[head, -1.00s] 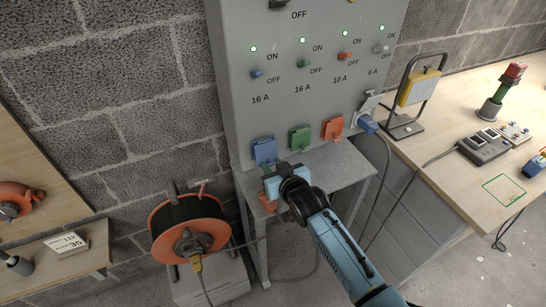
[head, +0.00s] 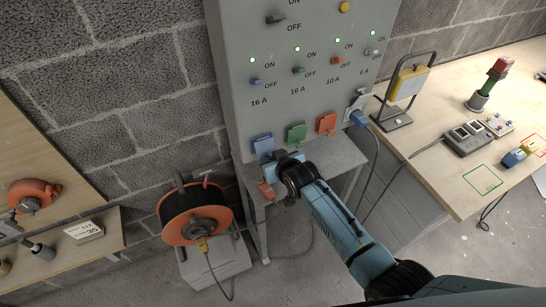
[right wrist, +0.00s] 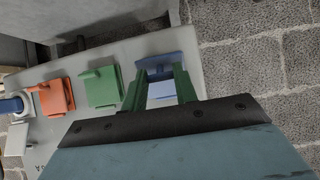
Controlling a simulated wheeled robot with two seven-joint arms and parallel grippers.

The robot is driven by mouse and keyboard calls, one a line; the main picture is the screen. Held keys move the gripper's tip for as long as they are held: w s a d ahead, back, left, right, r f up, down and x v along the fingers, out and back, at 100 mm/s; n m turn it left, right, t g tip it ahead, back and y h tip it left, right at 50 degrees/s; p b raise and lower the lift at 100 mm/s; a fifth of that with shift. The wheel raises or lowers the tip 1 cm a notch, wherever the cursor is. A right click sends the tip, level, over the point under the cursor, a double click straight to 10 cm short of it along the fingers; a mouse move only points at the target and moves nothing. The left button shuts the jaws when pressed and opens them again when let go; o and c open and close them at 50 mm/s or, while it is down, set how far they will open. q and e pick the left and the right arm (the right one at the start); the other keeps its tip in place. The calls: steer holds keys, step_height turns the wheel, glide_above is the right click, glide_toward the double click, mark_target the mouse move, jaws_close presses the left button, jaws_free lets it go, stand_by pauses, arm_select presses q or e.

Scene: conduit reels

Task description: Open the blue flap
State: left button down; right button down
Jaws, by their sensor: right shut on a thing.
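The blue flap (head: 263,145) is at the left end of the row of socket flaps, low on the grey panel. In the right wrist view the blue flap (right wrist: 165,62) lies at and between the fingertips. My right gripper (head: 272,166) is just below and in front of it, shut on its lower part. In the right wrist view the fingers (right wrist: 160,76) reach to the flap; the exact contact is partly hidden. The flap looks closed or nearly so; I cannot tell its exact angle. My left gripper is out of view.
Green (head: 296,133) and orange (head: 327,123) flaps sit beside the blue one. A blue plug (head: 358,119) is in the rightmost socket. An orange cable reel (head: 196,215) stands left below the panel. A workbench (head: 440,175) is on the right, a small grey table (head: 335,160) under the panel.

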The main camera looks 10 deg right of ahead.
steer(key=c, duration=1.1)
jaws_free()
steer(key=p+v, duration=0.2)
steer(key=v, duration=1.1)
steer(key=shift+s+r, duration=0.1)
steer(key=shift+s, duration=0.05)
